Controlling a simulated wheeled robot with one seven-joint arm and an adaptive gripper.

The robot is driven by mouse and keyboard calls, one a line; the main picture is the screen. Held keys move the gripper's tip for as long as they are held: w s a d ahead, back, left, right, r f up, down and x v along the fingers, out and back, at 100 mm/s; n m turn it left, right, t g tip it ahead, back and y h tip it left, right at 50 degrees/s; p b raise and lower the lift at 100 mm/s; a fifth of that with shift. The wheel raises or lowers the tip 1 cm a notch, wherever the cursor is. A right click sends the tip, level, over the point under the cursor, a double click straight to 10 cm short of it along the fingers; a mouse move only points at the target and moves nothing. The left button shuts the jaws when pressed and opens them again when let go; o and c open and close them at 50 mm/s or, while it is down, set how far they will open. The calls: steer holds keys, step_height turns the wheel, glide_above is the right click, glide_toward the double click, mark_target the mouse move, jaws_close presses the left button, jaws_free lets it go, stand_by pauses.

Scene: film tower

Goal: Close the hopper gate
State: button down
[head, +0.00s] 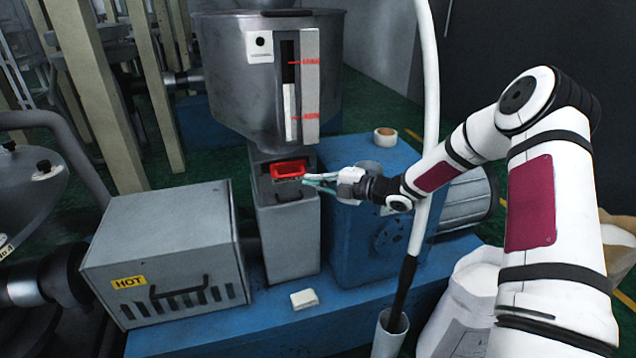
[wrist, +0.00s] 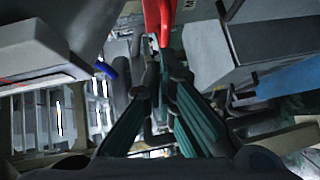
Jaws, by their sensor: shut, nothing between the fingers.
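The hopper (head: 275,85) is a large grey metal drum with a sight window. Below it, a red gate handle (head: 288,169) sticks out of the top of a grey neck (head: 288,230). My gripper (head: 312,178) is shut and empty, its tips right beside the handle's right end in the head view. In the wrist view the red handle (wrist: 158,18) shows at the top centre, just beyond the tips of my gripper (wrist: 163,62). I cannot tell whether the tips touch the handle. The gate plate itself is hidden.
A grey box marked HOT (head: 165,255) stands left of the neck. A blue gearbox (head: 365,235) is close on the right, with a tape roll (head: 385,136) behind. A white hose (head: 428,90) hangs beside my arm. A small pale block (head: 304,299) lies on the blue base.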

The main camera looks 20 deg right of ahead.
steer(key=v, duration=1)
step_height(320, 180, up, 7)
steer(key=d+m+h, duration=0.1)
steer(key=m+h, duration=0.5)
steer(key=h, duration=0.2)
steer(key=s+d+r+m+g+h, duration=0.2)
steer(key=s+r+m+h, duration=0.4)
steer(key=s+r+m, duration=0.35)
steer(key=s+a+m+g+y, duration=0.1)
steer(key=s+a+m, duration=0.4)
steer(key=s, duration=1)
steer(key=s+a+m+g+y+p, duration=0.1)
steer(key=s+a+m+g, duration=0.3)
steer(key=s, duration=1)
steer(key=shift+s+a+m, duration=0.4)
steer(key=shift+a+m, duration=0.15)
steer(key=shift+a, duration=0.4)
